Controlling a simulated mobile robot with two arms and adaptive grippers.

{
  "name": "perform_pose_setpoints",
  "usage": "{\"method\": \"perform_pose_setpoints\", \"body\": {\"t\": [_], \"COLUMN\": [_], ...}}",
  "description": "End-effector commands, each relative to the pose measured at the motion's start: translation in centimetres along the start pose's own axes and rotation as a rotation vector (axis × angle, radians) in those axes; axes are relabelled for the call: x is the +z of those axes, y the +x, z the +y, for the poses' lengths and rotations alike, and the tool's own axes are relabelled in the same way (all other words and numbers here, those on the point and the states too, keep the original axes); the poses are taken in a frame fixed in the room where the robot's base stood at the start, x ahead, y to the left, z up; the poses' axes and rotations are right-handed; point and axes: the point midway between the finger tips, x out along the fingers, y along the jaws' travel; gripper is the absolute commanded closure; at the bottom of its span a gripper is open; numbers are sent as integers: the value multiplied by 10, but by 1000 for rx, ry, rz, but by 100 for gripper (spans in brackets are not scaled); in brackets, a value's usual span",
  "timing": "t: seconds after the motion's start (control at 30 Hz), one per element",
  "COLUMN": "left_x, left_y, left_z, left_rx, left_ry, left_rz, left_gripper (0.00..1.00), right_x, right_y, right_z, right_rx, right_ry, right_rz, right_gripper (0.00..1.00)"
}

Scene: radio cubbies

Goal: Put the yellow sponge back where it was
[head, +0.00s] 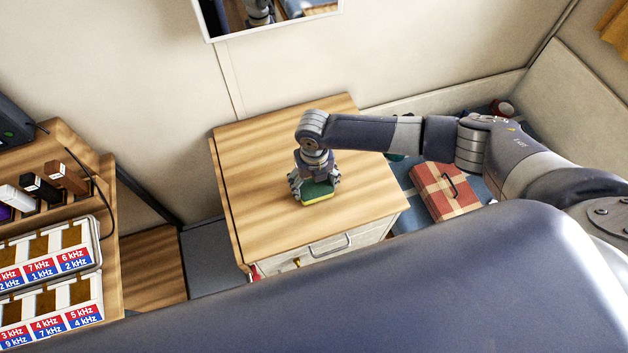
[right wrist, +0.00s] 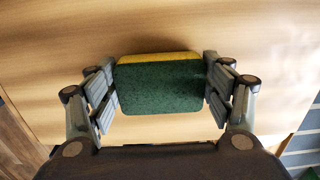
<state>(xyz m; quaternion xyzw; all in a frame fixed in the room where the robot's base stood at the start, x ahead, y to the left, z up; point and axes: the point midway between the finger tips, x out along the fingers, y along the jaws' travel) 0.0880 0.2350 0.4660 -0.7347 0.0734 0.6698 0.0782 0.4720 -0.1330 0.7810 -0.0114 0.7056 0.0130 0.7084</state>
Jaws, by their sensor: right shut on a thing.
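The yellow sponge (head: 318,192) with a green scouring side is at the wooden top of a drawer cabinet in the head view. My right gripper (head: 315,188) points down at the cabinet top and is shut on the sponge. In the right wrist view the sponge (right wrist: 160,84) sits between both fingers, its green face toward the camera and a yellow strip along the far edge. I cannot tell whether the sponge touches the wood. My left gripper is not in view.
The cabinet top (head: 255,160) is otherwise clear. A red checkered case (head: 447,190) lies to its right. At left, a wooden shelf unit (head: 85,150) holds small blocks (head: 66,178) and kHz-labelled panels (head: 52,315). A framed mirror (head: 268,12) hangs on the wall.

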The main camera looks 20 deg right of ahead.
Motion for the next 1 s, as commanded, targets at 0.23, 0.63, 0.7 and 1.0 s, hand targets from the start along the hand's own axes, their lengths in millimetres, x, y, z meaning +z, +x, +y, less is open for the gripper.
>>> {"method": "perform_pose_setpoints", "body": {"t": [0.23, 0.63, 0.7, 1.0], "left_x": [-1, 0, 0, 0], "left_y": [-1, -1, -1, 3], "left_z": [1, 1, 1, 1], "left_rx": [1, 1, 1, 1], "left_ry": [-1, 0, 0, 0], "left_rz": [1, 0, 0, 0], "left_gripper": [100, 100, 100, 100], "right_x": [-1, -1, -1, 1], "right_y": [4, 4, 3, -29], "right_z": [0, 0, 0, 0], "right_rx": [0, 0, 0, 1], "right_ry": [-1, 0, 0, -2], "right_rz": [1, 0, 0, -4], "right_gripper": [45, 6, 6, 6]}}
